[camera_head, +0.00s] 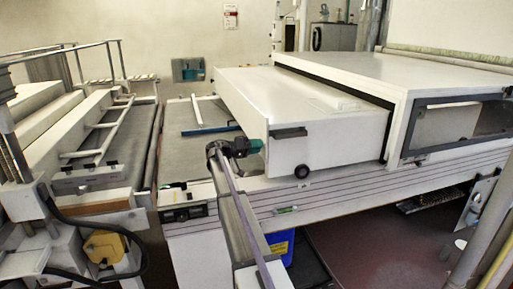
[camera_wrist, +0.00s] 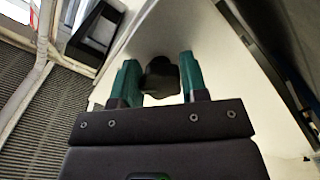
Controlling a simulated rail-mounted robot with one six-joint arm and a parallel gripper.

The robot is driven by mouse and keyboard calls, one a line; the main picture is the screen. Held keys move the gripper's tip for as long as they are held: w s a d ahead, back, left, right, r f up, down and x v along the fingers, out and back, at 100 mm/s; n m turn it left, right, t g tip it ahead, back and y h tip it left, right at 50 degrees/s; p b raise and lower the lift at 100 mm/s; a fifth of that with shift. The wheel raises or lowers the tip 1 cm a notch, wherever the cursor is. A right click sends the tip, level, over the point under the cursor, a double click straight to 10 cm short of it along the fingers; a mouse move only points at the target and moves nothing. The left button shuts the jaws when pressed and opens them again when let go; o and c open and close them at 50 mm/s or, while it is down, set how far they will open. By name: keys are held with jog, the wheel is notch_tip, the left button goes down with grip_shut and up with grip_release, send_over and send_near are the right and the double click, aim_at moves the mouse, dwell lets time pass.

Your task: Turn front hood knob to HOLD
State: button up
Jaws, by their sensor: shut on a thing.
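The white hood (camera_head: 310,100) is a long box with a black handle (camera_head: 288,132) on its end panel. My gripper (camera_head: 255,146) reaches the left edge of this panel. In the wrist view, my gripper (camera_wrist: 160,80) has its teal fingers on either side of a dark knob (camera_wrist: 160,76) and is shut on it. The knob's pointer and any marks, such as HOLD, cannot be read. In the head view this knob is largely hidden by the fingers. A second round black knob (camera_head: 302,171) sits lower on the panel, apart from my gripper.
A larger white housing (camera_head: 430,75) with a dark-framed window stands behind and right of the hood. A grey conveyor bed (camera_head: 185,150) with a blue bar (camera_head: 210,130) lies to the left. A railed white frame (camera_head: 100,140) is further left. A blue bin (camera_head: 279,245) stands below.

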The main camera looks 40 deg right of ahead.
jog(key=shift+m, duration=0.6)
jog(key=o, duration=0.9)
jog(key=v, duration=1.1)
jog(key=shift+f, duration=0.1)
